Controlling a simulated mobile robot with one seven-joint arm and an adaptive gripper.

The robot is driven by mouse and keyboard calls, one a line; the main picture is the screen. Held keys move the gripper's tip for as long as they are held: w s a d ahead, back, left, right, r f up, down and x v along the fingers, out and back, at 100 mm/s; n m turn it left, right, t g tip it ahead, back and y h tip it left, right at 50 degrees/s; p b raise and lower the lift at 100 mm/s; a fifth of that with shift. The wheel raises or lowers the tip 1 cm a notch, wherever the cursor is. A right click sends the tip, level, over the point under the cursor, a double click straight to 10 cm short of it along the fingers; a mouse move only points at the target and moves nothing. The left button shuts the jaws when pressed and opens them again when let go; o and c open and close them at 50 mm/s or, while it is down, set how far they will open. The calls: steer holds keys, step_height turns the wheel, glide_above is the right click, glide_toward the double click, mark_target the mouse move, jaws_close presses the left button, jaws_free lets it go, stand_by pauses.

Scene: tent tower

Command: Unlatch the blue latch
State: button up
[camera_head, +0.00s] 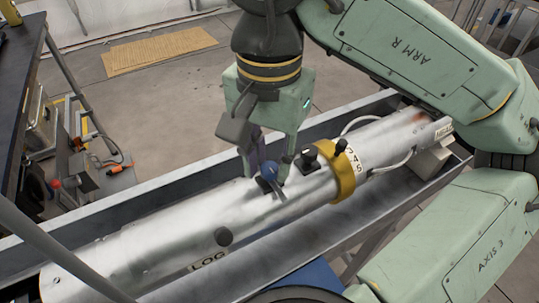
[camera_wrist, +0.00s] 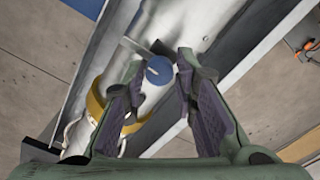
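The blue latch is a round blue knob on top of a long silver cylinder (camera_head: 165,215). In the head view the blue latch (camera_head: 269,170) shows just below my gripper (camera_head: 265,165), partly hidden by the fingers. In the wrist view the blue latch (camera_wrist: 159,71) lies between and just beyond the two fingertips of my gripper (camera_wrist: 160,78). A thin metal lever shows next to the knob. The fingers are apart with purple inner pads. I cannot tell whether either finger touches the latch.
The cylinder lies in a grey metal trough (camera_head: 110,212). A yellow collar (camera_head: 343,175) rings it right of the latch. Black knobs (camera_head: 223,237) stick out of it. A dark table (camera_head: 18,90) stands at left. The floor behind is mostly open.

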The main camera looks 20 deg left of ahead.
mark_target(269, 168)
steer(key=o, duration=0.3)
step_height(269, 168, up, 12)
stand_by(0.7)
